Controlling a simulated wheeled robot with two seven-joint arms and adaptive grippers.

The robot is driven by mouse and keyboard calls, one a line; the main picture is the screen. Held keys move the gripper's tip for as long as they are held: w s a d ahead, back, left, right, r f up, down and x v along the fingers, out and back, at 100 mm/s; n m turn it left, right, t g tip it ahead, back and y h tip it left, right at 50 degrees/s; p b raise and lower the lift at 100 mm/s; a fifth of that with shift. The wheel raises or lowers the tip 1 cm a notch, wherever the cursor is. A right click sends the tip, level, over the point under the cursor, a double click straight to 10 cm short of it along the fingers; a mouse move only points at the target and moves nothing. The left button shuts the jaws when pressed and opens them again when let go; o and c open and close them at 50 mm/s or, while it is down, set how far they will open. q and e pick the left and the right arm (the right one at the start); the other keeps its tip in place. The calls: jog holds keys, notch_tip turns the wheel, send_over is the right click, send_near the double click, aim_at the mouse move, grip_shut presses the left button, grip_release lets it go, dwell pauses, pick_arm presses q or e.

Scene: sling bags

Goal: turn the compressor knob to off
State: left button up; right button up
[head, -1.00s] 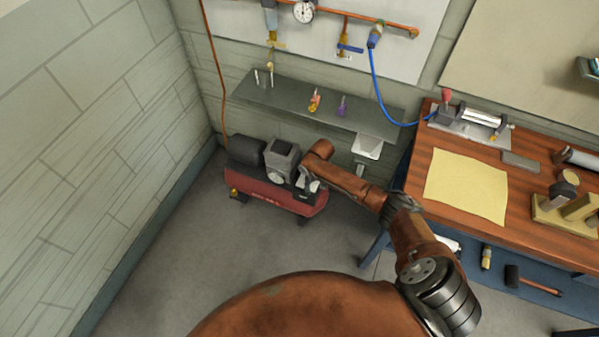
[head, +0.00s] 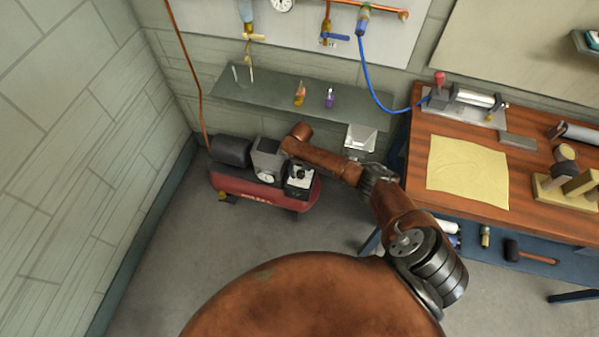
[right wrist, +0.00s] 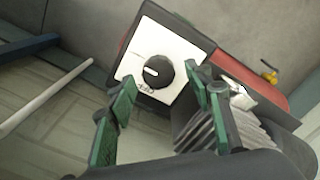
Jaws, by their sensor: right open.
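The compressor (head: 255,191) stands on the floor by the wall, with a red tank, dark motor and grey finned part. Its dark control box with a white plate (right wrist: 184,52) is at its right end. In the right wrist view, the round black knob (right wrist: 160,73) on that plate has a pale mark pointing left; the small plate lettering is unreadable. My right gripper (right wrist: 160,79) is open, its green-edged fingers to either side of the knob in that view, with no visible contact. In the head view, my arm partly hides it. My left gripper is not in view.
The workbench (head: 391,175) is to the right, with yellow paper (head: 468,172) on it. A wall shelf (head: 235,102) hangs above and behind the compressor. A blue hose (head: 374,85) hangs down to the bench. The floor left of the compressor is clear.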

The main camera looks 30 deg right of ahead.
jog(key=shift+f, duration=0.85)
jog(key=shift+c, duration=0.3)
jog(key=c, duration=1.1)
